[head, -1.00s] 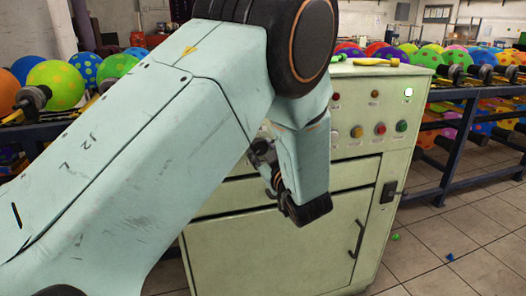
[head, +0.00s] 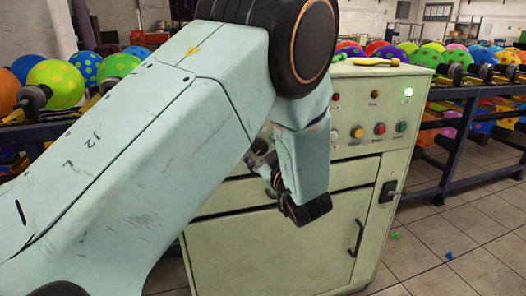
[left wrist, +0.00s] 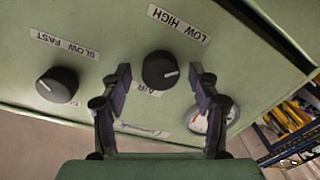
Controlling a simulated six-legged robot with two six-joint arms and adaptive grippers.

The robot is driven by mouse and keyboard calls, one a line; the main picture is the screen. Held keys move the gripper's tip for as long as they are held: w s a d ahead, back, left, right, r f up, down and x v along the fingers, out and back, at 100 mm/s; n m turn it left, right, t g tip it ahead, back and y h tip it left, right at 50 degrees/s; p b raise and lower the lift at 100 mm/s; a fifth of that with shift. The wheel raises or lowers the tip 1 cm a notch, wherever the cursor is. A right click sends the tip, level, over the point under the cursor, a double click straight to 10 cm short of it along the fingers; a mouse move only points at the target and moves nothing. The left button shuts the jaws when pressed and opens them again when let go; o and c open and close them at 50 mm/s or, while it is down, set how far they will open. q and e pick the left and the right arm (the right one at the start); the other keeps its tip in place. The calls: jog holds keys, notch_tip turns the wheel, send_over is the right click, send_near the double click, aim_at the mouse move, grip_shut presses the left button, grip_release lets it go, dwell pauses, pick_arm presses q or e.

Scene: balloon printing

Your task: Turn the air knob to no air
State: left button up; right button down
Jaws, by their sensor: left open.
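The black air knob (left wrist: 160,70) sits on the pale green panel in the left wrist view, with a white pointer line toward the right. A LOW HIGH label (left wrist: 179,23) appears upside down above it, and a partly covered AIR label lies below. My left gripper (left wrist: 161,75) is open, one finger on each side of the knob; I cannot tell whether they touch it. In the head view my left gripper (head: 264,162) is at the front of the green machine (head: 280,240), and my arm hides the knob. My right gripper is not in view.
A second black knob (left wrist: 57,85), labelled SLOW FAST, is at the left, and a round gauge (left wrist: 208,118) is partly behind the right finger. Coloured buttons (head: 380,129) are on the machine. Racks of balloons (head: 490,60) stand at both sides. Tiled floor at the right is mostly clear.

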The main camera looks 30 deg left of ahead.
pick_arm(q)
notch_tip(320, 180, up, 10)
dwell(0.5)
dwell(0.5)
